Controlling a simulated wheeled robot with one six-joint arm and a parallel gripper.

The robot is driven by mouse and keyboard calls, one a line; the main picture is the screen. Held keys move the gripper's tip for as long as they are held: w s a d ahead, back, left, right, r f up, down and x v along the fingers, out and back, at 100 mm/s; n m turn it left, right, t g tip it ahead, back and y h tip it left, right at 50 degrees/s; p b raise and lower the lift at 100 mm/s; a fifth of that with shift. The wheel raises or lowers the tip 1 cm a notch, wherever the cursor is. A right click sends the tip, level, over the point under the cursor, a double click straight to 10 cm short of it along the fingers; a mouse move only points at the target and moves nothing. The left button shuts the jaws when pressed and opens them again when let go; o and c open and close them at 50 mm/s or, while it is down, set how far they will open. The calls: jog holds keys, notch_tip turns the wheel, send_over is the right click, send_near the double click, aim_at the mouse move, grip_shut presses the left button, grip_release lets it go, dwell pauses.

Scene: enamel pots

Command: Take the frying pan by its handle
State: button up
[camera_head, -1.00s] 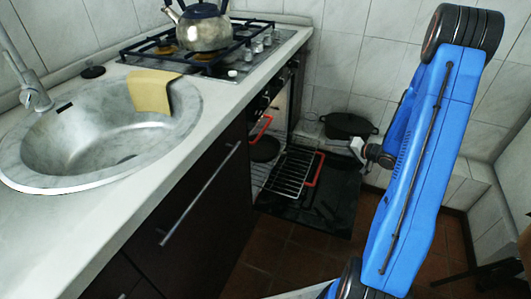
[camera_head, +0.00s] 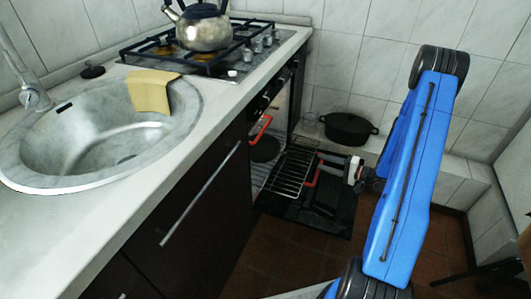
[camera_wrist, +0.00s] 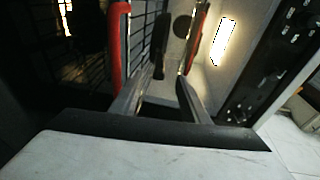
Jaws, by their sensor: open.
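A dark round shape (camera_head: 265,148), which looks like the frying pan, sits inside the open oven beside a red bar. Its handle cannot be made out clearly in the head view. The wrist view shows a small dark disc (camera_wrist: 181,27) far ahead, perhaps the same pan. My gripper (camera_head: 322,158) is at the right of the wire rack, pointing left toward the oven. In the wrist view its two fingers (camera_wrist: 162,92) are apart, with nothing clearly held between them.
A black pot (camera_head: 349,129) stands on the ledge behind. A kettle (camera_head: 204,30) sits on the stove. The counter and dark cabinets border the left side.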

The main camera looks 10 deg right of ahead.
aim_at(301, 157)
jog(key=x, duration=0.7)
jog(key=shift+x, duration=2.45)
jog(key=shift+w+d, duration=0.15)
grip_shut()
